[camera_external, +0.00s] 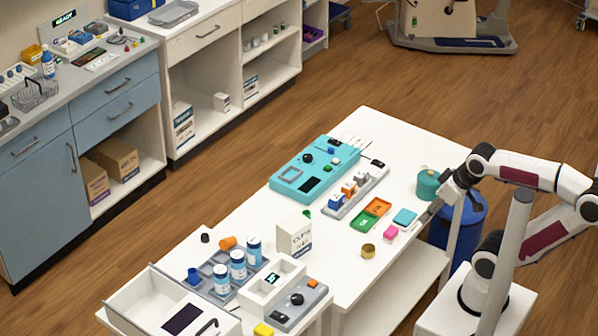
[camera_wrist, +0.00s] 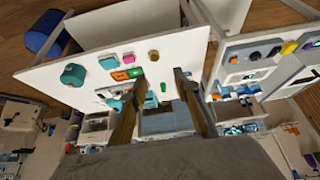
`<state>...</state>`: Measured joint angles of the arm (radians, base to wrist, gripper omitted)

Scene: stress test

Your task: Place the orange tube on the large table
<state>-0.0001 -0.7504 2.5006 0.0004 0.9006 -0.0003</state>
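A small orange tube-like piece (camera_external: 228,242) lies beside the blue-and-white vials at the lower left in the external view. I cannot pick it out surely in the wrist view. The large white table (camera_external: 335,262) runs through the middle; it also shows in the wrist view (camera_wrist: 185,48). My gripper (camera_external: 424,217) is at the table's right edge, by the teal jar (camera_external: 428,184) and far from the orange piece. In the wrist view my gripper's two fingers (camera_wrist: 158,108) stand wide apart, with nothing held between them.
A white box (camera_external: 294,235) stands between my gripper and the vials (camera_external: 238,265). Near my gripper are a pink block (camera_external: 390,232), a gold ring (camera_external: 368,251) and a teal block (camera_external: 405,217). A white drawer (camera_external: 143,297) is at lower left.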

